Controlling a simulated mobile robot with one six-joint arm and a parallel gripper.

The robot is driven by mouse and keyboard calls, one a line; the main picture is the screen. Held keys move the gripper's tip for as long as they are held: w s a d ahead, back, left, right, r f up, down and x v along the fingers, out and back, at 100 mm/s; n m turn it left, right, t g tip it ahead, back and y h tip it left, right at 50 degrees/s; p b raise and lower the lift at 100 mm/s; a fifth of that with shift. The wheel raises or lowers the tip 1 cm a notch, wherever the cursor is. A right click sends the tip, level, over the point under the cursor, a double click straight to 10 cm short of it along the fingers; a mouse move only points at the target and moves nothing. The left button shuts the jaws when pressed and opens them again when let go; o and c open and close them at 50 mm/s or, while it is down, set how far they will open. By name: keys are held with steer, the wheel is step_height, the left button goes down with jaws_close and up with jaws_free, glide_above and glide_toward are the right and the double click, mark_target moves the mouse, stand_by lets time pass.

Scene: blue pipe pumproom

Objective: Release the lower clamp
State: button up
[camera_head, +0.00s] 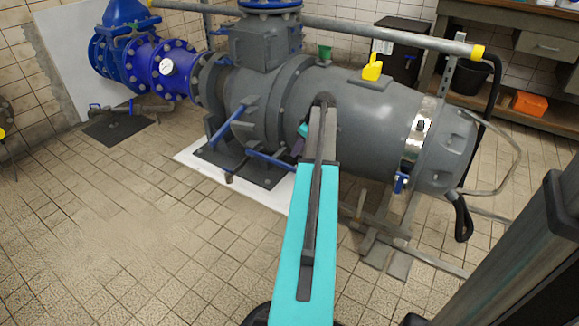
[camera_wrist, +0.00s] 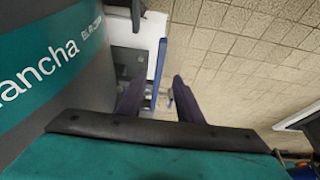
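A blue lower clamp bar (camera_head: 270,160) sits low on the grey pump housing. A second blue clamp bar (camera_head: 236,122) is above and left of it. My gripper (camera_head: 298,146) is beside the housing, right of the lower bar and mostly hidden behind my arm. In the wrist view my gripper (camera_wrist: 158,82) has its two dark fingers apart, with nothing held. A blue bar (camera_wrist: 161,62) shows beyond and between the fingertips; I cannot tell the exact gap to it.
The grey pump body (camera_head: 360,105) lies close to my arm and fills the left of the wrist view. A metal band with a blue latch (camera_head: 401,182) circles its right end. Blue piping (camera_head: 160,62) stands at the back left. The tiled floor (camera_head: 110,230) at left is clear.

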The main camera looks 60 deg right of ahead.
mark_target(290, 165)
steer(key=b+x, duration=0.4)
steer(key=x, duration=0.6)
steer(key=shift+w+f, duration=0.1)
steer(key=shift+f, duration=0.25)
jaws_close()
steer(key=shift+a, duration=0.4)
steer(key=shift+d, duration=0.25)
steer(key=shift+s+d, duration=0.1)
steer(key=shift+s, duration=0.1)
